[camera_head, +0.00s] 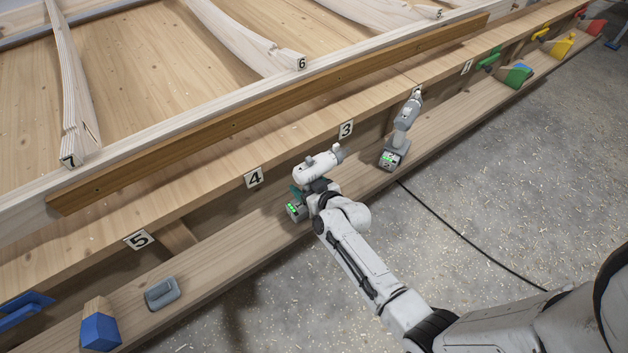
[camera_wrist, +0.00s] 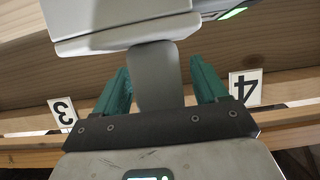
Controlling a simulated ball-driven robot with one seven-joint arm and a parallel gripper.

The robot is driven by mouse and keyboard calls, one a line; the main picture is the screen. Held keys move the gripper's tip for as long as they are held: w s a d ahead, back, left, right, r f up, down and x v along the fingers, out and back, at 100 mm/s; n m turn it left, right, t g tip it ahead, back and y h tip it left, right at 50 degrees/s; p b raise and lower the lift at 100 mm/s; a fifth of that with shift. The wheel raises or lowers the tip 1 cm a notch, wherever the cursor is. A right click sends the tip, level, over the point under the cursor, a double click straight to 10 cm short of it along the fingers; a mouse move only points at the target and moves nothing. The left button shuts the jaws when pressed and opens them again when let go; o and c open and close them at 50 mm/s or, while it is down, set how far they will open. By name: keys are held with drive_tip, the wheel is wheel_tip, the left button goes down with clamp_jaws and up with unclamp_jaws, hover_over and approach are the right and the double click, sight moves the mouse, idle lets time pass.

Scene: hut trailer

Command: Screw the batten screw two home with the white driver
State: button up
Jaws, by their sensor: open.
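A white driver (camera_head: 316,166) with a green-lit battery is at my gripper, by the plank edge between labels 4 and 3. In the wrist view its grey handle (camera_wrist: 157,78) stands between the green fingers of my gripper (camera_wrist: 160,88), with gaps on both sides. My gripper is open around the handle and not clamped on it; the arm partly hides it in the head view. The brown batten (camera_head: 290,97) lies along the white frame rail. Small dark screw spots show along it; I cannot tell which is screw two or how deep it sits.
A second, greyer driver (camera_head: 402,133) stands on the lower ledge to the right. A grey block (camera_head: 162,293) and a blue-and-wood block (camera_head: 100,327) are on the ledge at left. Coloured tools (camera_head: 517,75) are at far right.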

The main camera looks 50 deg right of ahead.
clamp_jaws()
drive_tip(key=shift+r, duration=0.15)
idle(0.7)
